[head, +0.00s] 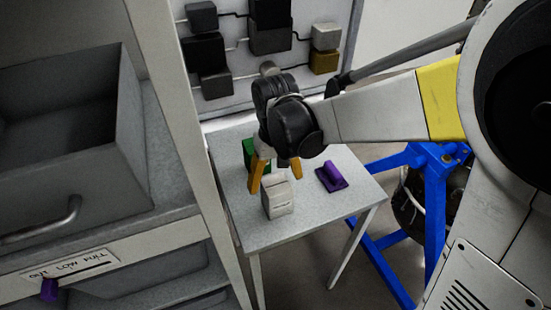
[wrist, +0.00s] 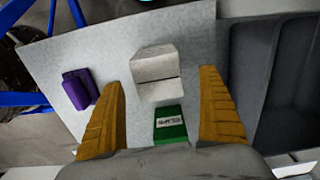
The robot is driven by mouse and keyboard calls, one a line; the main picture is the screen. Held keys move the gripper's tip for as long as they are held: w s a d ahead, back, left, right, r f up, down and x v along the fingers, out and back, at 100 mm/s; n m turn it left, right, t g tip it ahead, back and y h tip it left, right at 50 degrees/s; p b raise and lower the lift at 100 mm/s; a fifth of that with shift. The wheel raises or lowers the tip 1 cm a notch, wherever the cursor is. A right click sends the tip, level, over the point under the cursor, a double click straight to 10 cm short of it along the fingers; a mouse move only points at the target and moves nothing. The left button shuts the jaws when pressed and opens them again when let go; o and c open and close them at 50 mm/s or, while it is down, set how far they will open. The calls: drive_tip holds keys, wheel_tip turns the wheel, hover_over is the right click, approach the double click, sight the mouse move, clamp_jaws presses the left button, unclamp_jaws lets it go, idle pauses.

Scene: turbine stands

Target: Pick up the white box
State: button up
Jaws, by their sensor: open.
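The white box (head: 278,198) stands on the small grey table (head: 345,212) near its front left part. In the wrist view the white box (wrist: 157,73) lies ahead, between the lines of the two orange fingers. My gripper (head: 275,175) is open and empty, above and just behind the white box in the head view. In the wrist view my gripper (wrist: 163,85) has its fingertips on either side of the box's near part, with gaps to both. I cannot tell how far above the table the fingertips are.
A green box (head: 249,152) with a label stands behind the white box, nearer my palm in the wrist view (wrist: 170,124). A purple object (head: 331,177) lies to the right. A grey drawer cabinet (head: 100,190) stands left, a blue stand (head: 428,195) right.

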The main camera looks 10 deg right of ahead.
drive_tip(key=f+b, duration=0.2)
drive_tip(key=f, duration=0.5)
drive_tip(key=shift+d, duration=0.2)
drive_tip(key=c, duration=1.5)
drive_tip(key=shift+r, duration=0.15)
wheel_tip(320, 180, up, 5)
drive_tip(key=shift+f+p, duration=0.2)
drive_tip(key=shift+p, duration=0.7)
drive_tip(key=s+d+r, duration=0.1)
drive_tip(key=d+r, duration=0.1)
drive_tip(key=d, duration=0.1)
drive_tip(key=s+d+r+p, duration=0.1)
drive_tip(key=s+d+r, duration=0.1)
drive_tip(key=d, duration=0.2)
drive_tip(key=s+d+r+p, duration=0.1)
drive_tip(key=s+d+r, duration=0.1)
drive_tip(key=d, duration=0.1)
drive_tip(key=shift+s+d+r, duration=0.1)
drive_tip(key=shift+s+d, duration=0.05)
drive_tip(key=shift+s, duration=0.1)
